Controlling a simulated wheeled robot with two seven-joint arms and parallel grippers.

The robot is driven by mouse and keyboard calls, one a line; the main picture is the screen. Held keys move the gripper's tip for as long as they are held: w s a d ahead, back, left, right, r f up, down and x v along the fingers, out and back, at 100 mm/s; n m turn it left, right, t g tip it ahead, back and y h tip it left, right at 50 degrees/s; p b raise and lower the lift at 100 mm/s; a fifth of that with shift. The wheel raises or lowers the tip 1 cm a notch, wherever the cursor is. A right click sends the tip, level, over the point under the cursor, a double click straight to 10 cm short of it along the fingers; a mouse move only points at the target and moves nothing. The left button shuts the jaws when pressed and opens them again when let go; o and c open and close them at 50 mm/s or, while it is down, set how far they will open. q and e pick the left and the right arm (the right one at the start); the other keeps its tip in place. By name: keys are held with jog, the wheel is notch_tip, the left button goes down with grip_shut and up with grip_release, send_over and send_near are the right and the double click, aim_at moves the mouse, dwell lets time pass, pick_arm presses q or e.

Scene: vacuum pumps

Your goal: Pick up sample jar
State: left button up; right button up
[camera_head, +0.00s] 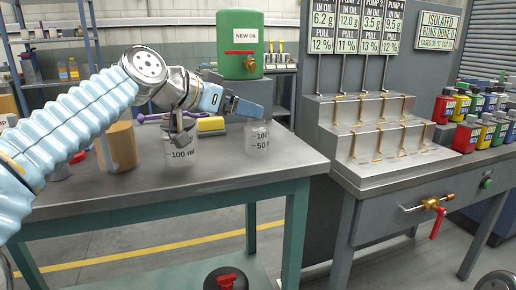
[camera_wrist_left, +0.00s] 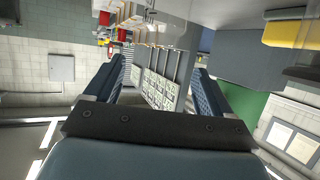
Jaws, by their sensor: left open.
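Two clear jars stand on the grey workbench (camera_head: 220,177) in the head view. The left jar (camera_head: 181,154) is marked 100 ml, and a dark grey part covers its top. The right jar (camera_head: 258,138) has 100 and 50 marks. I cannot tell which one is the sample jar. My left gripper (camera_head: 245,106) is open, with its blue fingers pointing right, just above the right jar in the picture; the depth gap is unclear. In the left wrist view the fingers of my left gripper (camera_wrist_left: 158,75) are apart with nothing between them. My right gripper is not in view.
A tan cylinder (camera_head: 117,146) and a yellow object (camera_head: 211,125) are on the bench. At right is a stepped metal rack (camera_head: 375,130) with brass hooks and several colored bottles (camera_head: 466,136). The bench front is clear.

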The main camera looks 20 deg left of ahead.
aim_at(262, 125)
pick_arm(q)
notch_tip(262, 125, down, 3)
jog(key=shift+r, duration=0.1)
jog(key=shift+x, duration=1)
jog(key=shift+p+x, duration=0.75)
jog(key=shift+x, duration=2)
jog(key=shift+r, duration=0.15)
jog(key=c, duration=1.1)
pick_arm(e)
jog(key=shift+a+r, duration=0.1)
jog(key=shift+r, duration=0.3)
